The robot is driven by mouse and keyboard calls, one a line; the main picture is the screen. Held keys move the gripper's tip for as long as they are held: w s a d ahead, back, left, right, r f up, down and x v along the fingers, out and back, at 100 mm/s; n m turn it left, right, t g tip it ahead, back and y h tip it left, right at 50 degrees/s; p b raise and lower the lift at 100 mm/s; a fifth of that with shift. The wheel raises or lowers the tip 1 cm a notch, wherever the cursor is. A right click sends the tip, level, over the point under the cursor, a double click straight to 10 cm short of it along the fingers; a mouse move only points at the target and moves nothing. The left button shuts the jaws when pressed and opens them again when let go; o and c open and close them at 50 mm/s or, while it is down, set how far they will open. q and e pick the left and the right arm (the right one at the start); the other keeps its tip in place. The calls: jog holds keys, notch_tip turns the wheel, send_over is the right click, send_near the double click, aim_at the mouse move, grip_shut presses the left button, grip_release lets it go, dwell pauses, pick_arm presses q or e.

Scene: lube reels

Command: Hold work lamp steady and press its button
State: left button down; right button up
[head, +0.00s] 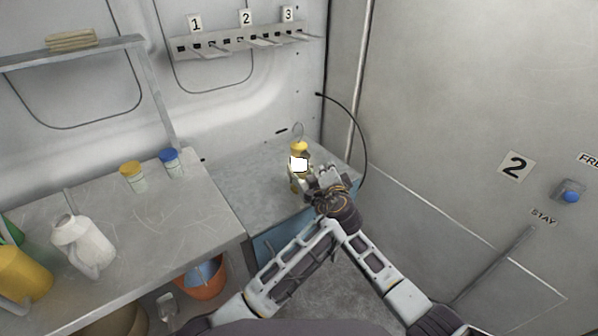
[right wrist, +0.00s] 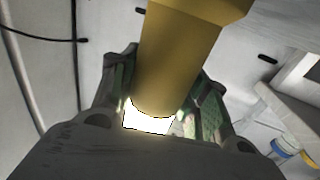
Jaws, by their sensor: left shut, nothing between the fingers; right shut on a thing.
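The work lamp (head: 299,148) is yellow with a bright white, glowing panel. It stands upright at the back of the grey bench top, with a wire loop above it. My right gripper (head: 304,180) is shut on the lamp's body. In the right wrist view the yellow lamp body (right wrist: 180,60) sits between the fingers of my right gripper (right wrist: 165,105), and the white glow shows below it. My left gripper (head: 326,187) is shut and empty, close beside the right one; the two overlap in the head view. The lamp's button cannot be made out.
A black cable (head: 364,140) curves from the wall beside the lamp. A bench (head: 170,215) at left carries a white jug (head: 82,245), a yellow-lidded jar (head: 132,176) and a blue-lidded jar (head: 170,162). An orange bucket (head: 205,279) stands below. The bench top left of the lamp is clear.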

jog(key=shift+f, duration=0.25)
jog(key=o, duration=1.4)
jog(key=shift+o, duration=0.6)
jog(key=shift+r, duration=0.15)
jog(key=shift+s+d, duration=0.1)
jog(key=shift+s, duration=0.1)
jog(key=v, duration=1.1)
jog(key=shift+s, duration=0.3)
jog(key=shift+d, duration=0.1)
